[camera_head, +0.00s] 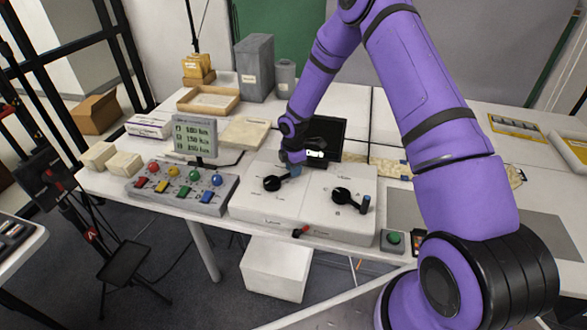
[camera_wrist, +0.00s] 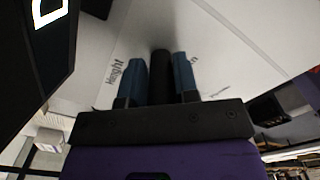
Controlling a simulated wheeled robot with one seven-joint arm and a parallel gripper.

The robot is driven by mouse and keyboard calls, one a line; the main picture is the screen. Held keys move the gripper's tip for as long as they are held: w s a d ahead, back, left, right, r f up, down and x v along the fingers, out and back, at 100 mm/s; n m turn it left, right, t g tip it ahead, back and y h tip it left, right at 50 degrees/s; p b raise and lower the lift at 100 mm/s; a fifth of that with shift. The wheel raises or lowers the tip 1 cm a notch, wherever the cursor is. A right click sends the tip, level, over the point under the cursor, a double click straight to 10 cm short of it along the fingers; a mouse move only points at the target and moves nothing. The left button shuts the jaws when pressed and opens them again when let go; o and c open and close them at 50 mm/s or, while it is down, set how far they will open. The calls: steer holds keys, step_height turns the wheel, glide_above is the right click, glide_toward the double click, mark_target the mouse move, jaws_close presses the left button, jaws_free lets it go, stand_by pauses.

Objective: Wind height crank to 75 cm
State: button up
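The height crank (camera_head: 272,183) is a black arm on the left half of a white box (camera_head: 268,208). The word "Height" (camera_wrist: 115,72) is printed on the box in the wrist view. My gripper (camera_head: 293,168) reaches down from behind to this crank's handle end. In the wrist view its blue fingers (camera_wrist: 159,80) flank the black upright handle (camera_wrist: 160,68) closely on both sides and look shut on it. A dark screen (camera_head: 324,135) behind the box shows small bright text that I cannot read surely; part of it shows in the wrist view (camera_wrist: 50,10).
A second black crank (camera_head: 345,198) with an upright handle is on the box's right half. A button panel (camera_head: 182,190) and a small display (camera_head: 195,135) stand to the left. A green button (camera_head: 393,238) is at front right. Grey boxes (camera_head: 255,68) stand behind.

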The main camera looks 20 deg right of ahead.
steer(key=o, duration=0.3)
steer(key=shift+r, duration=0.15)
step_height(320, 180, up, 11)
steer(key=shift+f, duration=0.2)
steer(key=shift+c, duration=0.4)
